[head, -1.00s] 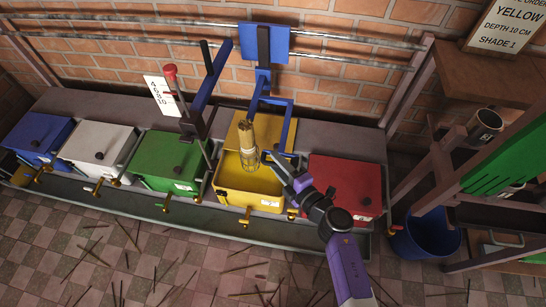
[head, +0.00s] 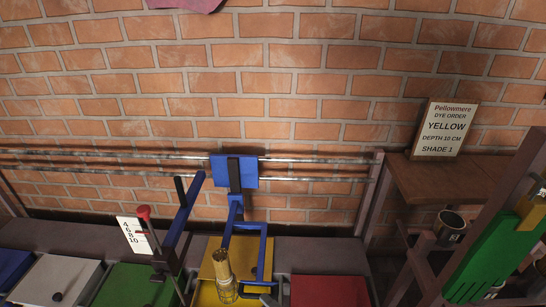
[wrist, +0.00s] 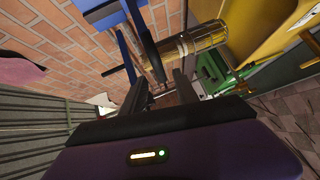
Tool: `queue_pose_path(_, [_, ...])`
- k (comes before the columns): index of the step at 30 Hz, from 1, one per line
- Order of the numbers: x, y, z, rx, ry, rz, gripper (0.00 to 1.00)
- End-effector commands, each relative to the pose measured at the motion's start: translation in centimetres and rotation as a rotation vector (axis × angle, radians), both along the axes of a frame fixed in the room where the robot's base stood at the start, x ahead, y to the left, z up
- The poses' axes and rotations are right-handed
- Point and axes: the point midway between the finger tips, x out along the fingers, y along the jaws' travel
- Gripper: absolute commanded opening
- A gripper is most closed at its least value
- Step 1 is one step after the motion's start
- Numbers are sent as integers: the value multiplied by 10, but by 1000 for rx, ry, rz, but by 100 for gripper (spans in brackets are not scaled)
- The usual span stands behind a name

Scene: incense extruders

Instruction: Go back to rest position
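My gripper (wrist: 160,88) shows in the wrist view with its two dark fingers apart and a gap between them. In the head view only a small part of it shows at the bottom edge, beside the wire basket (head: 226,290). The basket holds a bundle of tan sticks (head: 221,264) and hangs at the yellow vat (head: 208,294). The basket also shows in the wrist view (wrist: 190,42), just beyond the fingers. Most of my arm is below the head view.
A blue hanger frame (head: 234,172) on wall rails stands above the yellow vat. A lever with a red knob (head: 144,211) is to its left. Green (head: 130,285) and red (head: 330,291) vats flank it. A shelf (head: 440,181) with an order sign (head: 445,128) is at right.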

Motion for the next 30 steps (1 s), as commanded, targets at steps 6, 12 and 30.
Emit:
queue_pose_path(6, [-33,-15,3,101,43,-74,36])
queue_pose_path(12, [-101,-54,22,327,136,-244,36])
queue_pose_path(30, [-295,-179,132,989,466,-731,36])
